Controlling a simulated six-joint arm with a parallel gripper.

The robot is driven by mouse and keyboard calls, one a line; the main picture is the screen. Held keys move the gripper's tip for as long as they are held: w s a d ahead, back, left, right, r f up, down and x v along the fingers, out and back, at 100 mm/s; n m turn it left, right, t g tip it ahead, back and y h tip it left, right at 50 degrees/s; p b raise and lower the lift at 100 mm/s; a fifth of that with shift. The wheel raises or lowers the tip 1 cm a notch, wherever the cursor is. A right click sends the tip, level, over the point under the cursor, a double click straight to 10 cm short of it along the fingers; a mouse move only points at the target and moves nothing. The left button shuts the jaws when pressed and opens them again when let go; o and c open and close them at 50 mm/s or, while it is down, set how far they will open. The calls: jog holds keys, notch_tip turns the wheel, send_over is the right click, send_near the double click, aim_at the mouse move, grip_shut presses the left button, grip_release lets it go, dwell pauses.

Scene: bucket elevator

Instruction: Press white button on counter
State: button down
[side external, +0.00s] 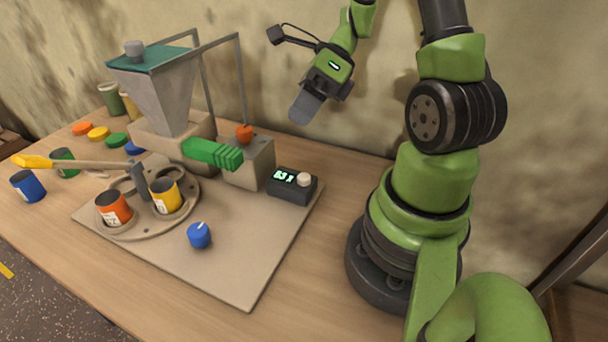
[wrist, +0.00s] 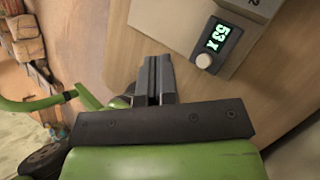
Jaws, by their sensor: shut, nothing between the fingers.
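The white button (side external: 304,179) is a small round knob on top of a black counter box (side external: 287,192) with a lit green display. The counter sits at the back right corner of the beige base plate. In the wrist view the white button (wrist: 203,61) is beside the display of the counter (wrist: 222,47), ahead and to the right of the fingers. My gripper (side external: 302,112) is shut and empty, pointing down in the air above and behind the counter. In the wrist view my gripper (wrist: 153,62) shows its fingers together, apart from the button.
Left of the counter stands a grey block with an orange knob (side external: 244,133) and a green ribbed part (side external: 212,153). A hopper (side external: 160,90) with a metal frame rises behind. A blue knob (side external: 199,235) and cans on a round plate (side external: 135,228) are in front.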

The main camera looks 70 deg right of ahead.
aim_at(303, 174)
jog(key=shift+d+f+m, duration=0.2)
jog(key=shift+f+m, duration=0.05)
jog(key=shift+m, duration=0.15)
jog(key=shift+f, duration=4.4)
jog(key=shift+f, duration=0.4)
jog(key=shift+f, duration=0.5)
jog(key=shift+r, duration=0.95)
